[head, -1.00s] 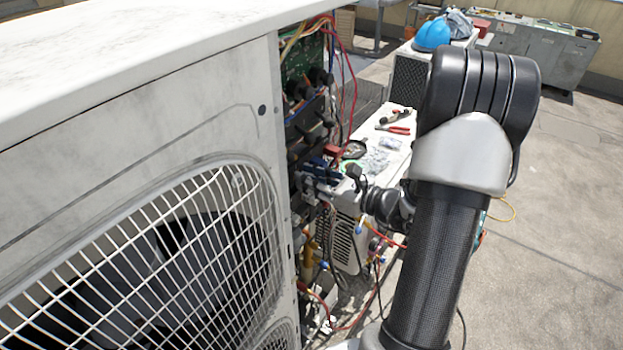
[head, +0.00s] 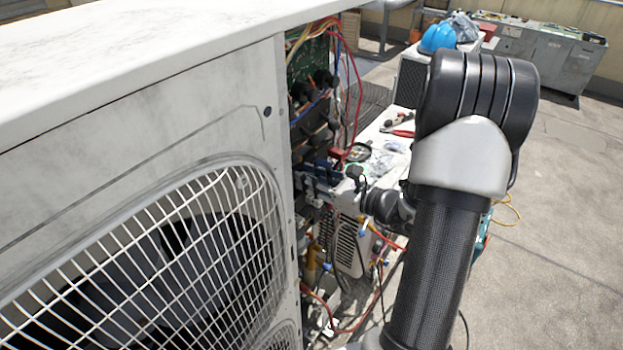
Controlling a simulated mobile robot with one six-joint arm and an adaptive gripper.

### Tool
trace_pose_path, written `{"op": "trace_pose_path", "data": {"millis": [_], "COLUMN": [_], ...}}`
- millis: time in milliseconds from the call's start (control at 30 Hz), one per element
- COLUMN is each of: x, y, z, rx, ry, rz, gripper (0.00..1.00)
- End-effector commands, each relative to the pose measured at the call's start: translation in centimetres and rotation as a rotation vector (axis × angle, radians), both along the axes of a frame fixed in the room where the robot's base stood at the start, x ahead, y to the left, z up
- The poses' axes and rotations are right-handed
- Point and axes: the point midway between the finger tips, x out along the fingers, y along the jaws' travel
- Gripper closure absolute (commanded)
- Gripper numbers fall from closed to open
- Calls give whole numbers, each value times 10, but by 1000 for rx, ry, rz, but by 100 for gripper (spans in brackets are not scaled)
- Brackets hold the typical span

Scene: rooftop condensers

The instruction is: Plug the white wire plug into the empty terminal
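The condenser unit (head: 150,130) fills the left side of the head view. Its open service side shows a green circuit board (head: 305,66), dark components and red, yellow and blue wires (head: 325,30). My gripper (head: 316,180) is at this open side, below the board and close to the dark parts there. It is small, seen from behind and partly merged with the wiring, so its fingers cannot be made out. I cannot pick out the white wire plug or the empty terminal among the wires and parts.
A white surface (head: 372,135) behind my wrist holds red-handled pliers (head: 398,133), a round dark item (head: 358,152) and clear bags. Loose wires and hoses hang below the gripper. Another unit with a blue hard hat (head: 438,38) stands behind. The right-hand roof floor is mostly clear.

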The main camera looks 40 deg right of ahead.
Motion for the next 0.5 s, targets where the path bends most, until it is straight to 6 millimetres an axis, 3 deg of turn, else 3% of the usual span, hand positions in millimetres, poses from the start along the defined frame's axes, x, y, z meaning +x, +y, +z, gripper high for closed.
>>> {"op": "trace_pose_path", "data": {"millis": [233, 500], "x": [0, 0], "y": [0, 0], "z": [0, -1], "rx": [0, 1], "ry": [1, 1], "rz": [1, 1], "gripper": [58, 57]}}
